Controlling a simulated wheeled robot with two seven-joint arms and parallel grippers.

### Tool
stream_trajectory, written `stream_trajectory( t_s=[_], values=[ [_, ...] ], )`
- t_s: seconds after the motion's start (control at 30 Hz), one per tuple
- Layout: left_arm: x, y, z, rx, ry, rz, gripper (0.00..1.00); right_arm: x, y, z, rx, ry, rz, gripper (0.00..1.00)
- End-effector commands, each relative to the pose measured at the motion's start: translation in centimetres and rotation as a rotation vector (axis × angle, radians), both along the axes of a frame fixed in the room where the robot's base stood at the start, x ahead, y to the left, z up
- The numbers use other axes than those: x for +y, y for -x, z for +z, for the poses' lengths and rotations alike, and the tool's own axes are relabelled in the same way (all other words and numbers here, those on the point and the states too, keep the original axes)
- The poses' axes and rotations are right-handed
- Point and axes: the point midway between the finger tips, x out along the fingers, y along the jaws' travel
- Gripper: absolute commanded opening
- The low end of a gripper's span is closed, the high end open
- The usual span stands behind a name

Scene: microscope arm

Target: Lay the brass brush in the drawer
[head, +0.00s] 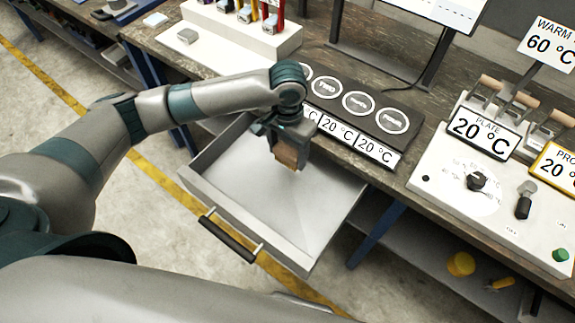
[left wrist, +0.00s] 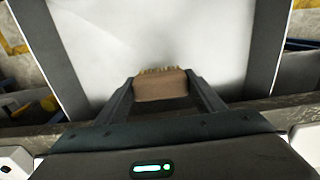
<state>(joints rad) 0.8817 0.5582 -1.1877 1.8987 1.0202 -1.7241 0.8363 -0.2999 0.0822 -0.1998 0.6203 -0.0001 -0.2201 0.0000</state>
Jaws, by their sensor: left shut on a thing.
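The brass brush (head: 287,156) is a small brown block in my left gripper (head: 291,148), over the open drawer (head: 248,201). In the left wrist view the brush (left wrist: 160,86) sits between both fingers of the left gripper (left wrist: 161,92), with a row of golden bristles along its far edge. The gripper is shut on it. The drawer is pulled out from under the bench, with a pale, empty-looking floor and a dark handle at its front. Whether the brush touches the drawer floor cannot be told. My right gripper is not in view.
A dark panel with round plates (head: 358,105) and 20 °C labels lies on the bench (head: 420,100) behind the drawer. A white control box (head: 455,185) with knobs stands at right. A white rack (head: 245,30) stands at the back. Most of the drawer is clear.

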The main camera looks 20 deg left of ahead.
Motion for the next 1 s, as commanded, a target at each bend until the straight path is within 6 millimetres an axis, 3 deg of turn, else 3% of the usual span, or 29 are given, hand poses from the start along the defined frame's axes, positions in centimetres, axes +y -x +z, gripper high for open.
stream_trajectory(
  t_s=[0.2,0.63,1.0],
  values=[
    [0.0,0.0,-2.6,0.0,-0.001,0.001,0.41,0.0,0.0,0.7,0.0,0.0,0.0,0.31],
    [0.0,0.0,-3.3,0.0,0.0,0.001,0.41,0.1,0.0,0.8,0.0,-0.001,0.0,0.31],
    [0.0,0.0,-6.6,-0.001,-0.001,0.0,0.41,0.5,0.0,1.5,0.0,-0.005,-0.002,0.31]
  ],
)
